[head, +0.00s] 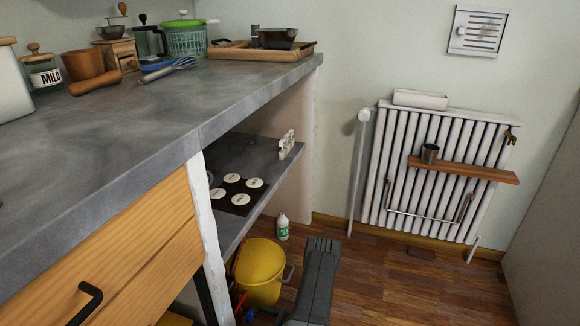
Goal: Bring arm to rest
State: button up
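A dark grey part of my arm (318,280) rises into the bottom middle of the head view, in front of the wooden floor and to the right of the yellow bucket. My gripper does not show in this view, so I cannot see its fingers or whether it holds anything. No thing is seen in contact with the visible part of the arm.
The grey counter (150,115) with pots, a green basket and a tray (262,53) fills the left. Below are a shelf (262,160) with white discs, a yellow bucket (262,272) and a bottle (282,228). A radiator (440,165) stands right. Floor at lower right is clear.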

aim_at(253, 316)
jog(key=p+v, duration=0.1)
jog(key=v, duration=0.9)
jog(key=b+x, duration=0.2)
jog(key=x, duration=1.1)
jog(key=shift+w+a, duration=0.1)
jog(key=shift+a, duration=0.25)
jog(key=n, duration=0.6)
jog(key=shift+w+d, duration=0.15)
jog(key=n, duration=0.6)
jog(key=shift+r, duration=0.15)
jog(key=shift+w+d, duration=0.1)
